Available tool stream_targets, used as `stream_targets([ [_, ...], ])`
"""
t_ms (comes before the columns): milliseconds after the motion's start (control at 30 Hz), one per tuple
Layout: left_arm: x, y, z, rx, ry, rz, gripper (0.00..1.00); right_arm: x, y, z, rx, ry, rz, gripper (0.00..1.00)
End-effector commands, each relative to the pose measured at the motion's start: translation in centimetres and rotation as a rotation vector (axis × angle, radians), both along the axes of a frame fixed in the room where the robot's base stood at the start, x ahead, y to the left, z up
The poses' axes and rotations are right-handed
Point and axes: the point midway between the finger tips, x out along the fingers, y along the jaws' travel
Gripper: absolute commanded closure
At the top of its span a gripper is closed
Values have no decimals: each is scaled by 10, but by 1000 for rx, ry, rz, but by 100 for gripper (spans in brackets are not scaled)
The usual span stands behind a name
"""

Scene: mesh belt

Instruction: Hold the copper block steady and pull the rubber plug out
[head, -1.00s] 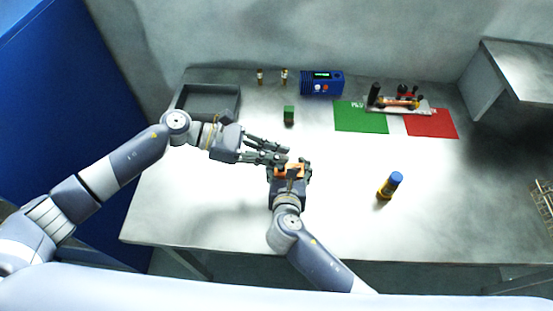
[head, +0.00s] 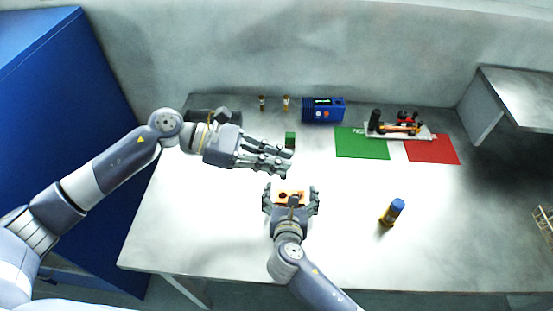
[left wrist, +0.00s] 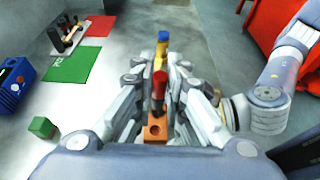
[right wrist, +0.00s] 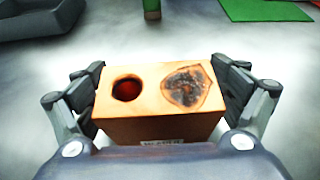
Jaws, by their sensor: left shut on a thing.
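The copper block (right wrist: 155,118) sits between the fingers of my right gripper (head: 291,197), which press on its two sides. Its top has an open round hole with a dark red inside and a dark scorched patch. My left gripper (head: 287,167) is above and behind the block in the head view. In the left wrist view it is shut on the red rubber plug (left wrist: 158,88), which has a darker lower part. The plug is out of the block and apart from it. The plug is not clear in the head view. The copper block also shows in the left wrist view (left wrist: 155,133).
A green cube (head: 290,139) stands behind my left fingers. A blue-capped yellow cylinder (head: 392,212) stands to the right. A blue device (head: 323,109), two small vials, a grey tray, green and red mats and a tool rack are at the back.

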Motion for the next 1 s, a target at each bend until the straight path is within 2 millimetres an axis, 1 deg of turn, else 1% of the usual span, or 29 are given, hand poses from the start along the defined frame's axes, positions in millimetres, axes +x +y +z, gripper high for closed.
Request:
stream_targets([
  [267, 0, 0, 0, -1, 0, 0, 100, 0, 1, 2, 3, -3, 1, 10],
  [367, 0, 0, 0, -1, 0, 0, 100, -5, 1, 4, 2, -3, 1, 10],
  [467, 0, 0, 0, -1, 0, 0, 100, -17, 1, 8, 3, -2, 3, 10],
  [800, 0, 0, 0, -1, 0, 0, 100, -82, 1, 35, 4, -1, 2, 10],
  [900, 0, 0, 0, -1, 0, 0, 100, -96, 1, 41, 2, -1, 1, 10],
  [1000, 0, 0, 0, -1, 0, 0, 100, -105, 1, 45, 2, -1, 1, 10],
])
